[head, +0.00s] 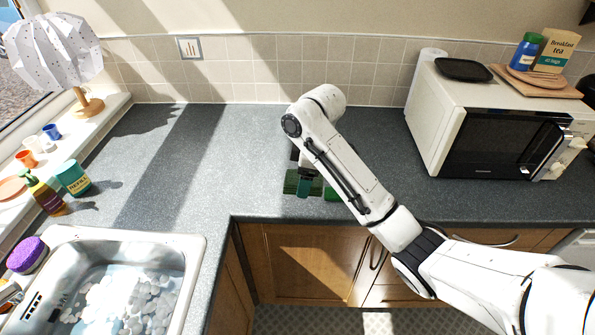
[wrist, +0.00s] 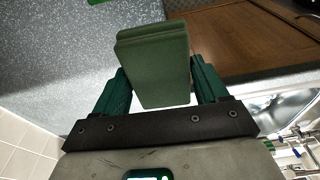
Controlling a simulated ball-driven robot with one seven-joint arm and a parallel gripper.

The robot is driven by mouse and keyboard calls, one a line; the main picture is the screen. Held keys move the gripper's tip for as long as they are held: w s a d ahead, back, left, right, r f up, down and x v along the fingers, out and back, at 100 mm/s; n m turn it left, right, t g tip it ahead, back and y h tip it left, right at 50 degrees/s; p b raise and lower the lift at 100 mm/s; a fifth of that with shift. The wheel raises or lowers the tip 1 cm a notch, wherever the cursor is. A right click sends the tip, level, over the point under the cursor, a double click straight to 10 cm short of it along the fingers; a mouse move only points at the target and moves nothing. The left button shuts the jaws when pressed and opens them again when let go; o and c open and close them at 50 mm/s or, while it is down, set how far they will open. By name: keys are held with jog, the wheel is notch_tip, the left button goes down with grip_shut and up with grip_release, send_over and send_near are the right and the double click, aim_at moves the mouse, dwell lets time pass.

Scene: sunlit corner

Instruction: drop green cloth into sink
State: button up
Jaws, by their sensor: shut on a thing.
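The green cloth (wrist: 153,60) is a folded, dark green block between the two green fingers of my gripper (wrist: 160,82) in the wrist view. The fingers are shut on it. In the head view, my gripper (head: 305,186) is over the counter's front edge, right of the sink, and the cloth (head: 290,184) shows partly beside the fingers. My arm hides part of it; whether it touches the counter is unclear. The steel sink (head: 196,250) is at the lower left, holding water or suds and pale round shapes. Its edge also shows at right in the wrist view (wrist: 285,103).
A purple sponge (head: 27,254), a green-topped bottle (head: 45,194) and a teal tin (head: 72,178) stand by the sink. A microwave (head: 490,125) is at right. A green patch (head: 332,194) shows beside my arm. The counter (head: 180,150) between is clear.

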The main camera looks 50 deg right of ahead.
aim_at(320, 183)
jog(key=shift+s+a+r, duration=0.1)
jog(key=shift+s+r, duration=0.25)
jog(key=shift+s, duration=0.5)
jog(key=shift+s+a+r, duration=0.15)
jog(key=shift+s+r, duration=0.2)
jog(key=shift+s, duration=0.5)
jog(key=shift+s+a+r, duration=0.1)
jog(key=shift+s+r, duration=0.25)
jog(key=shift+s, duration=0.5)
